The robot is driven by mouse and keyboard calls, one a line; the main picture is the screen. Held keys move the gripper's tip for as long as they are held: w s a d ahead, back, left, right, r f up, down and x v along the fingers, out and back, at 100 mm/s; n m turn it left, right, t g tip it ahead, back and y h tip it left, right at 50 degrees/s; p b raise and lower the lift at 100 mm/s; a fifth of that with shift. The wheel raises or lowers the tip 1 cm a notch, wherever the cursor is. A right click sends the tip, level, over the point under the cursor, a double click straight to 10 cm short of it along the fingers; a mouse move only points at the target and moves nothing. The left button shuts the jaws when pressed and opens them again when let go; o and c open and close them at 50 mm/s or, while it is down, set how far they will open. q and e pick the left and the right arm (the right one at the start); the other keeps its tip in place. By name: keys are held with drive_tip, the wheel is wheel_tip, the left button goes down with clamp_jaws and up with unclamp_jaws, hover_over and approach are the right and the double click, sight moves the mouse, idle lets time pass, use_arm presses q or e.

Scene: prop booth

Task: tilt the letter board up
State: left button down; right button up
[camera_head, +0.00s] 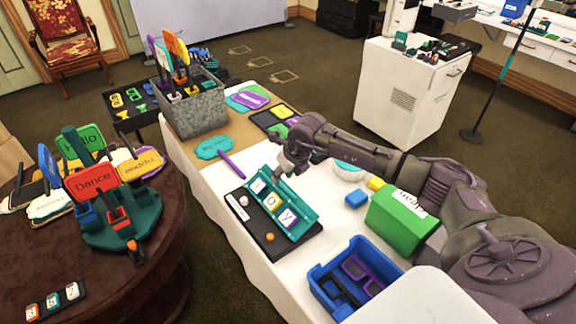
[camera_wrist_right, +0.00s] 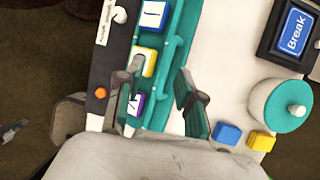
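The letter board (camera_head: 296,226) is a teal tray holding letter tiles, on a black base (camera_head: 268,243) with a white knob and an orange knob (camera_head: 270,237). It lies on the white table. I cannot tell its exact tilt. In the right wrist view the teal board (camera_wrist_right: 178,45) runs down between my fingers, with tiles (camera_wrist_right: 152,15) along its left side. My right gripper (camera_head: 284,168) is at the board's far end in the head view. Its fingers (camera_wrist_right: 157,95) are apart, one on each side of the teal rail; contact is unclear. My left gripper is not in view.
A blue crate (camera_head: 318,286), a green box (camera_head: 398,219) and a blue block (camera_head: 356,199) are right of the board. A teal-lidded round pot (camera_wrist_right: 283,106) stands nearby. A grey bin (camera_head: 190,105) is farther back. A round brown table (camera_head: 130,275) is to the left.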

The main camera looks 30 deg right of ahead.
drive_tip(key=v, duration=0.7)
drive_tip(key=shift+s+a, duration=0.1)
